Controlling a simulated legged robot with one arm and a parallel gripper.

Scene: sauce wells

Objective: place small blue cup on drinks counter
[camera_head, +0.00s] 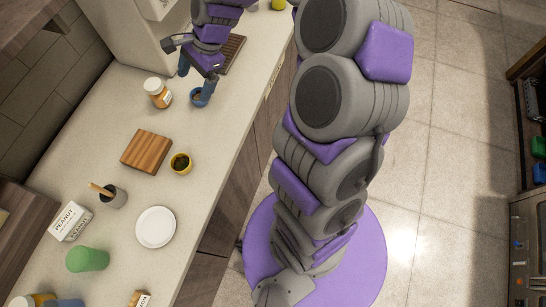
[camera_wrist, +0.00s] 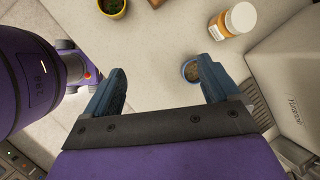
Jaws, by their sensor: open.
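The small blue cup (camera_head: 197,99) stands upright on the light counter (camera_head: 107,140), near its front edge, with dark contents. It also shows in the wrist view (camera_wrist: 187,72), partly hidden by the right-hand finger. My gripper (camera_head: 194,86) is open and empty, just above the counter. In the wrist view my gripper (camera_wrist: 162,66) has its fingers wide apart, with bare counter between them. The cup is beside one finger, not between the two; I cannot tell whether they touch. No surface is clearly marked as the drinks counter.
An orange-labelled jar (camera_head: 157,92) stands left of the cup. A wooden board (camera_head: 146,151), yellow cup (camera_head: 181,163), white plate (camera_head: 156,227) and green cup (camera_head: 88,259) are nearer. A white appliance (camera_head: 141,45) stands behind. Open floor (camera_head: 440,130) lies right of my arm.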

